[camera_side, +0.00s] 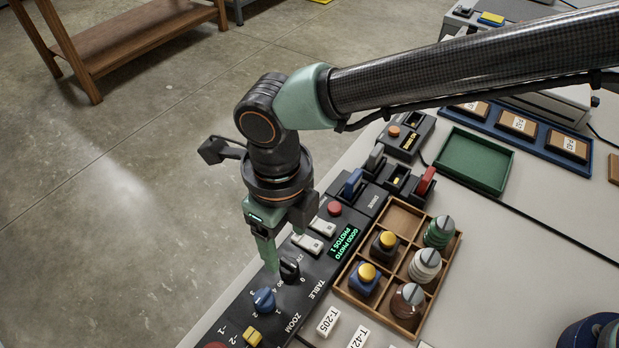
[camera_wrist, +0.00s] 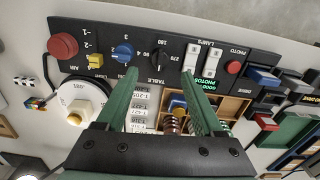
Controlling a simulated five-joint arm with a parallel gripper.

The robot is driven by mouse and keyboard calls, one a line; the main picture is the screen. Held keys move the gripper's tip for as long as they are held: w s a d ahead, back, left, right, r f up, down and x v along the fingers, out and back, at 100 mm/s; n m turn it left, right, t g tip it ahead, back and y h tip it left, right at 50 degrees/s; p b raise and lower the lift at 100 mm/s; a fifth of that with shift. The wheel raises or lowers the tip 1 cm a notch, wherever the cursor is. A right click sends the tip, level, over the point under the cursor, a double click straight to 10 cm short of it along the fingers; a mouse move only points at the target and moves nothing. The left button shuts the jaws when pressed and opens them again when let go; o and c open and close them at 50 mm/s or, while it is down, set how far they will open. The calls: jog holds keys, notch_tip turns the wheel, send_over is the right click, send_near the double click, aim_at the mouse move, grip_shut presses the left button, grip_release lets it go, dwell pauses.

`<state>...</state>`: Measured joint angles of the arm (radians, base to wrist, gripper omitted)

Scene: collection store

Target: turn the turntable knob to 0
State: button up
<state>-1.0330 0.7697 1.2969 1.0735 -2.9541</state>
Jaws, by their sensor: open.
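The turntable knob (camera_side: 289,268) is a black knob on the dark control panel, beside the TABLE label. It also shows in the wrist view (camera_wrist: 158,56), with number marks around it, including 180 and 270. I cannot clearly tell which mark its pointer faces. My gripper (camera_side: 286,250) is open, with its green fingers pointing down over the panel by the knob. In the wrist view the fingertips (camera_wrist: 160,72) stand apart, and the knob shows in the gap just beyond them. I cannot tell whether either finger touches it. The white round turntable (camera_wrist: 97,98) is at left in the wrist view.
On the panel, a blue ZOOM knob (camera_side: 263,300) and a yellow knob (camera_side: 252,336) sit nearby, with white lamp switches (camera_side: 322,227) and a red button (camera_side: 334,208) on the other side. A green display (camera_side: 345,242) reads GOOD PHOTO. A wooden tray (camera_side: 377,310) holds several knobbed pieces.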

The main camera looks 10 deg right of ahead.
aim_at(289, 262)
jog(key=shift+r, duration=2.65)
jog(key=w+d+r+m+t, duration=0.1)
jog(key=w+d+r+m, duration=0.25)
jog(key=d+m, duration=0.4)
jog(key=w+d+r+m+t+y, duration=0.1)
jog(key=w+d+r+m, duration=0.25)
jog(key=d+m, duration=0.45)
jog(key=w+d+r+m, duration=0.2)
jog(key=d+r+m, duration=0.2)
jog(key=d+m, duration=0.4)
jog(key=s+d+m+t, duration=0.1)
jog(key=s+d+m, duration=0.2)
jog(key=d+m, duration=0.7)
jog(key=s+d+m+t+h, duration=0.1)
jog(key=s+d+m+t, duration=0.1)
jog(key=d+m, duration=0.8)
jog(key=shift+s+d+f+m+t, duration=0.35)
jog(key=shift+s+f+m, duration=0.1)
jog(key=shift+s+m, duration=0.55)
jog(key=shift+w, duration=0.1)
